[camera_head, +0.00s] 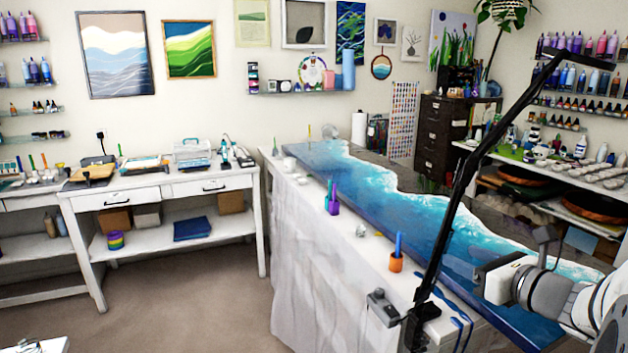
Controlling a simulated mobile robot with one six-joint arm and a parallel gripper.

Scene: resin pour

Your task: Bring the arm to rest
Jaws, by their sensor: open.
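My gripper (492,284) is at the right, at the end of my grey and white arm, which comes in from the lower right corner. It is open, and I see nothing held in it. It appears in front of the near part of the long blue wave-patterned resin slab (400,212). I cannot tell how high it is above the slab. The black jointed stand arm (452,215) rises just left of my gripper in the picture.
The slab lies on a long table draped in white cloth (320,270). An orange cup (396,262), a purple cup (332,204) and a grey clamp base (382,306) stand along its left edge. White workbenches (185,187) line the back left. Brown floor (195,295) is clear between.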

